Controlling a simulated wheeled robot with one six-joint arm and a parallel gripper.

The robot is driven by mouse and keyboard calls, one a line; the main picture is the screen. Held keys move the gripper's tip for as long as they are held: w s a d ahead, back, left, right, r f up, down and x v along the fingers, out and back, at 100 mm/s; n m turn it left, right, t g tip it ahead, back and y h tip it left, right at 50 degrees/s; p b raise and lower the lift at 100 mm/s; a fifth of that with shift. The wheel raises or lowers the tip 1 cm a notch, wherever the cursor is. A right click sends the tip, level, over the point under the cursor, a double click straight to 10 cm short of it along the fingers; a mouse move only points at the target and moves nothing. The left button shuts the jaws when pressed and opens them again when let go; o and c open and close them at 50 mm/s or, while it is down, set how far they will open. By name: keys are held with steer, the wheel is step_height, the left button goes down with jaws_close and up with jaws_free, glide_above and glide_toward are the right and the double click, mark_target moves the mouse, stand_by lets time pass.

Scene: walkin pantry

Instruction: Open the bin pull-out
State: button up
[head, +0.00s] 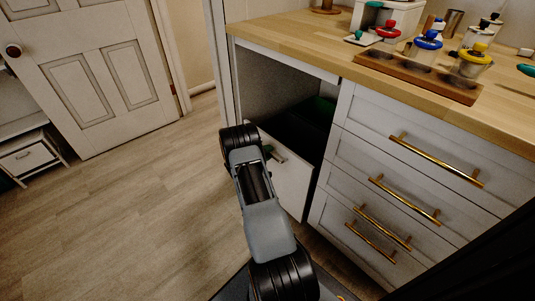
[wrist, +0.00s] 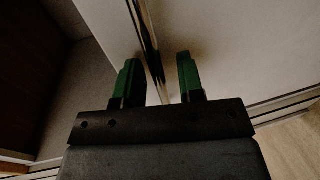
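The bin pull-out is a low white front panel (head: 292,190) left of the drawer stack in the head view. Dark space and a dark bin shape show above and behind its top edge. My gripper (head: 275,153) is at the panel's upper left, mostly hidden behind my arm in the head view. In the wrist view, the two green fingers of my gripper (wrist: 160,80) stand apart in front of a pale panel face (wrist: 230,45). A thin dark, brassy upright strip (wrist: 147,40), perhaps the handle or an edge, runs between them, and I see no finger pressed on it.
White drawers with brass handles (head: 405,200) stand right of the bin pull-out. The wooden counter (head: 300,38) above holds a rack (head: 415,75) and several coloured-lid jars. A white door (head: 95,75) is at the left. The wood floor (head: 150,210) left of my arm is clear.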

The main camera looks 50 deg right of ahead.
jaws_close()
steer(key=shift+a, duration=0.1)
stand_by(0.4)
